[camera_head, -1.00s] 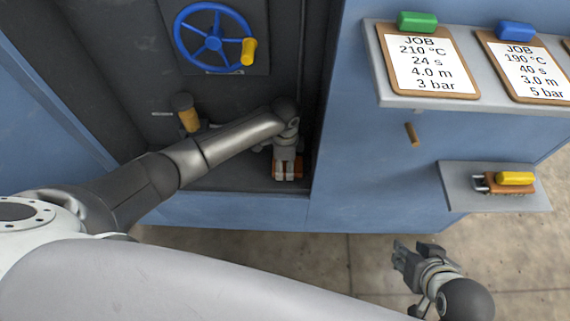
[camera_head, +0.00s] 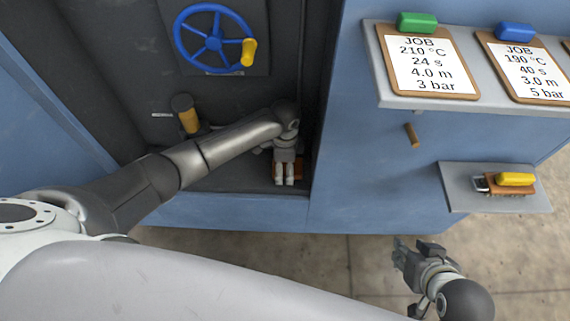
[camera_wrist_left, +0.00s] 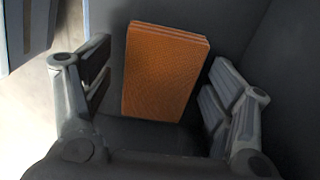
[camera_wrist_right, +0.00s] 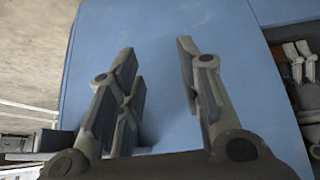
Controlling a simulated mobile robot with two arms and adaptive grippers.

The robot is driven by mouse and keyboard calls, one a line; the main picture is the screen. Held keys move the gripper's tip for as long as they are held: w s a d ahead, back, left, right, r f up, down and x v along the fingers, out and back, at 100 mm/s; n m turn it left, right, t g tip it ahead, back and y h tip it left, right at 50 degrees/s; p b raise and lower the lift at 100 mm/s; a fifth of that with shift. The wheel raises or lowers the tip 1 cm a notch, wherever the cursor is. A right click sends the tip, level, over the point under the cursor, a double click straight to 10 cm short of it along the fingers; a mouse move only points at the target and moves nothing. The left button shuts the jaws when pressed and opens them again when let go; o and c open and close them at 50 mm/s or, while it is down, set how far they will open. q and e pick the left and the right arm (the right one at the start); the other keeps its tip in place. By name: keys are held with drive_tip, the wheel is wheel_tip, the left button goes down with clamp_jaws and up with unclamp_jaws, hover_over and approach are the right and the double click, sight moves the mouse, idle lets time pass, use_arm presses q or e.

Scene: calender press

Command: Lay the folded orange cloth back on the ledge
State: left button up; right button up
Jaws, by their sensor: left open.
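The folded orange cloth (camera_wrist_left: 166,75) appears in the left wrist view as a flat layered block on a dark surface, between my open left fingers with gaps on both sides. In the head view only a bit of the orange cloth (camera_head: 299,170) shows beside my left gripper (camera_head: 284,181), which covers most of it. The dark ledge (camera_head: 235,181) is the floor of the press recess. I cannot tell how far the fingertips are above it. My right gripper (camera_head: 412,250) hangs over the floor right of the recess; its fingers (camera_wrist_right: 157,55) are apart and empty.
A blue handwheel (camera_head: 213,38) and a yellow-sleeved dark knob (camera_head: 187,114) are inside the recess. A grey shelf (camera_head: 460,195) at right holds a yellow-handled brush (camera_head: 514,180). Job clipboards (camera_head: 428,62) lie on an upper shelf. Recess walls stand close to my left gripper.

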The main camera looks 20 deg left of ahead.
sight(285, 166)
use_arm(q)
drive_tip(key=shift+r, duration=0.3)
wheel_tip(285, 166, up, 3)
drive_tip(key=shift+r+p, duration=0.1)
drive_tip(key=shift+p, duration=0.6)
drive_tip(key=shift+r+p, duration=1.3)
drive_tip(key=shift+r, duration=2.95)
drive_tip(key=s+d+f+n+t+h, duration=0.1)
drive_tip(key=s+d+f+n, duration=0.15)
drive_tip(key=s, duration=0.35)
drive_tip(key=s+d+f+n+t+h, duration=0.1)
drive_tip(key=s+d+f+n, duration=0.15)
drive_tip(key=s, duration=0.45)
drive_tip(key=s+a+r+n+t+y, duration=0.1)
drive_tip(key=s+a+r+n, duration=0.1)
drive_tip(key=s+a+n, duration=0.5)
drive_tip(key=s+a, duration=0.3)
drive_tip(key=s, duration=0.1)
drive_tip(key=shift+n+y, duration=0.4)
use_arm(e)
drive_tip(key=s+f+g, duration=0.1)
drive_tip(key=s+d+g, duration=0.1)
drive_tip(key=s, duration=0.1)
drive_tip(key=s+f+g, duration=0.1)
drive_tip(key=shift+s+d+f+h, duration=0.25)
drive_tip(key=shift+s+f+h, duration=0.1)
drive_tip(key=shift+h, duration=0.05)
